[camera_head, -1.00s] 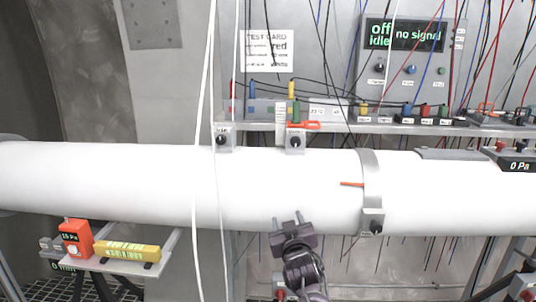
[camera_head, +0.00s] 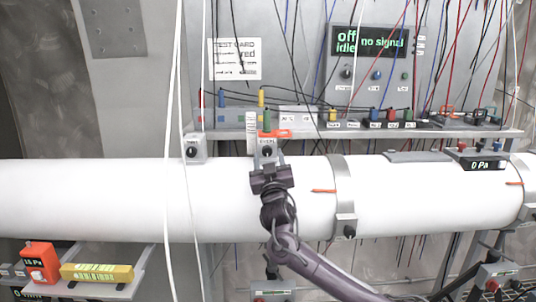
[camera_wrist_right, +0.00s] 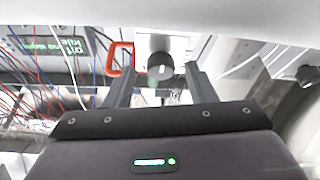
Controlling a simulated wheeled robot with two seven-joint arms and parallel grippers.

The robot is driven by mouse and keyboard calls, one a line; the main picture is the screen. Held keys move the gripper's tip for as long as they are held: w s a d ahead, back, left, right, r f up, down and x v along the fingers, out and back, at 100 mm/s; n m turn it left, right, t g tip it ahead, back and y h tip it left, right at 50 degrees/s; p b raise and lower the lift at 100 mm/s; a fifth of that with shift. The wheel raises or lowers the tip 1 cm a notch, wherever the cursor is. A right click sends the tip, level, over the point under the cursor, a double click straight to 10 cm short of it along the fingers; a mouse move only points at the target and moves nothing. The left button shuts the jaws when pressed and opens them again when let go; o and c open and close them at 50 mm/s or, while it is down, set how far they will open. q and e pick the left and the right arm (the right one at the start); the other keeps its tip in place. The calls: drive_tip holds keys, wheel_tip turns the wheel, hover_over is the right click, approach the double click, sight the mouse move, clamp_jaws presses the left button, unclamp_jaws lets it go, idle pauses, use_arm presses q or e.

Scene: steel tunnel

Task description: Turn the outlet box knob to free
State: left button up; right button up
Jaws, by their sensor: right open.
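Two small grey boxes with dark knobs sit along the top of the white pipe. The left box (camera_head: 195,148) stands clear of the gripper. The right box (camera_head: 267,143) has a green and an orange part above it; I cannot read for certain which box is labelled outlet. My right gripper (camera_head: 268,162) is open, just in front of the right box. In the right wrist view the gripper (camera_wrist_right: 160,80) has its fingers on either side of the box's dark knob (camera_wrist_right: 160,65), with nothing held; contact is not clear. My left gripper is not in view.
The white pipe (camera_head: 100,200) runs across below the shelf (camera_head: 400,131). White cables hang at the left. A display panel (camera_head: 370,55) reads "off idle no signal".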

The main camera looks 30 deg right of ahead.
drive_tip(key=shift+w+d+r, duration=0.15)
drive_tip(key=shift+w, duration=0.3)
drive_tip(key=shift+c, duration=0.2)
drive_tip(key=c, duration=0.9)
